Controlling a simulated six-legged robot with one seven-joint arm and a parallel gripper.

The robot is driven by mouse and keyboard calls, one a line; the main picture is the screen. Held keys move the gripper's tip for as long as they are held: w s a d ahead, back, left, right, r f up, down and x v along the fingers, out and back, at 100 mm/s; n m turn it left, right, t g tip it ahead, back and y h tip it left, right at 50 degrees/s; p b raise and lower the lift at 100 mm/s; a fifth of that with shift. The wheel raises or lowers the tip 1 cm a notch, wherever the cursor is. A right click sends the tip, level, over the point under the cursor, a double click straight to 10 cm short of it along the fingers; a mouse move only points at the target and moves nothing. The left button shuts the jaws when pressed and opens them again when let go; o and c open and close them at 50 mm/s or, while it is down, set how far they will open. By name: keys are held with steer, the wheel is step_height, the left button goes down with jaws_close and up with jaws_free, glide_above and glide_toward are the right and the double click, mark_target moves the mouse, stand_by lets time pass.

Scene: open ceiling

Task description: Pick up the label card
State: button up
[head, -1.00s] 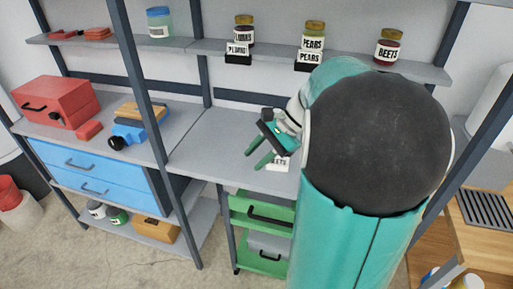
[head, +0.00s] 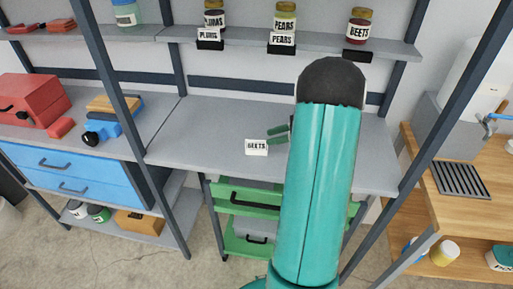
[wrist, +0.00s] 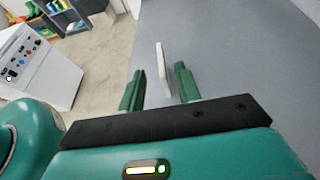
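The label card (head: 256,147) is a small white card reading "BEETS", standing near the front edge of the grey workbench (head: 215,125). In the wrist view the card (wrist: 163,68) shows edge-on, upright, just beyond and between the fingertips. My gripper (wrist: 160,88) has green fingers spread apart, one on each side of the card's line, with nothing held. In the head view my gripper (head: 280,134) is just right of the card, partly hidden behind my teal arm.
The shelf above holds a plums jar (head: 214,16), a pears jar (head: 285,17) and a beets jar (head: 358,27). Plums and pears have cards; an empty black holder (head: 358,57) sits below beets. A green drawer unit (head: 245,200) stands under the bench.

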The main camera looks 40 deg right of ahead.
mark_target(262, 141)
steer(key=x, duration=0.7)
steer(key=shift+s+d+f, duration=0.1)
steer(key=shift+s+f, duration=0.05)
steer(key=shift+f, duration=0.2)
jaws_close()
